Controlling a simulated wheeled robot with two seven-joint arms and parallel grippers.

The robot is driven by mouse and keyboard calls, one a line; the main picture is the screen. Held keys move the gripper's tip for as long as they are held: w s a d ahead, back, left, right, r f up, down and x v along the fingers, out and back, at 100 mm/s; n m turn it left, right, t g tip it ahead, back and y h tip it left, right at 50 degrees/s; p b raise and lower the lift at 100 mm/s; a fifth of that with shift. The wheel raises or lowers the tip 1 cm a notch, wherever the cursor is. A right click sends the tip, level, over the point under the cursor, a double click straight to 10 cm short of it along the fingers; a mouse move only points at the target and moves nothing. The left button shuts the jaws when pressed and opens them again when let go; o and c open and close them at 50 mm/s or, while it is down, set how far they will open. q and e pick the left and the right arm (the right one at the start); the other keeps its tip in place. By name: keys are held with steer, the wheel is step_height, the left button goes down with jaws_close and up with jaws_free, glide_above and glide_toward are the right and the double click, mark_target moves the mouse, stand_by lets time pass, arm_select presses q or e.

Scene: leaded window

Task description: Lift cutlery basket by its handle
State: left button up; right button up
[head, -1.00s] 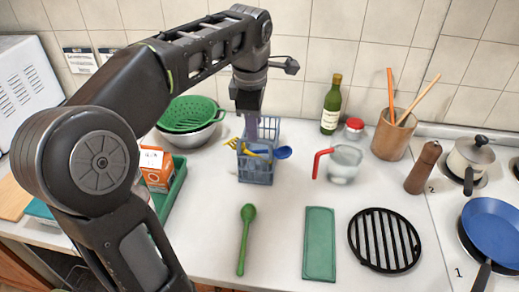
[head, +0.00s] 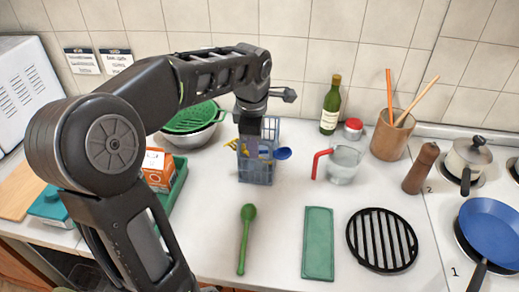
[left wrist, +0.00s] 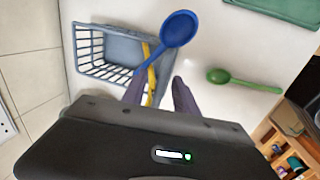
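The grey-blue lattice cutlery basket (head: 257,172) stands on the counter in the head view, near the back wall. A blue spoon (head: 282,154) and yellow cutlery (head: 230,144) stick out of it. My left gripper (head: 250,148) points down over the basket, its fingertips mostly hidden there. In the left wrist view, its two fingers (left wrist: 158,90) are apart, at the near side of the basket (left wrist: 105,52). The yellow piece (left wrist: 151,78) shows between them, and the blue spoon (left wrist: 180,29) lies beyond. I cannot make out the basket's handle. My right gripper is not in view.
A green colander in a metal bowl (head: 195,135) stands left of the basket. A glass jug with red handle (head: 343,165) stands to the right, a bottle (head: 330,105) behind. A green spoon (head: 244,240) and green mat (head: 318,243) lie in front.

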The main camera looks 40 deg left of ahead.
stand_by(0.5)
arm_select(q)
jaws_close()
stand_by(1.3)
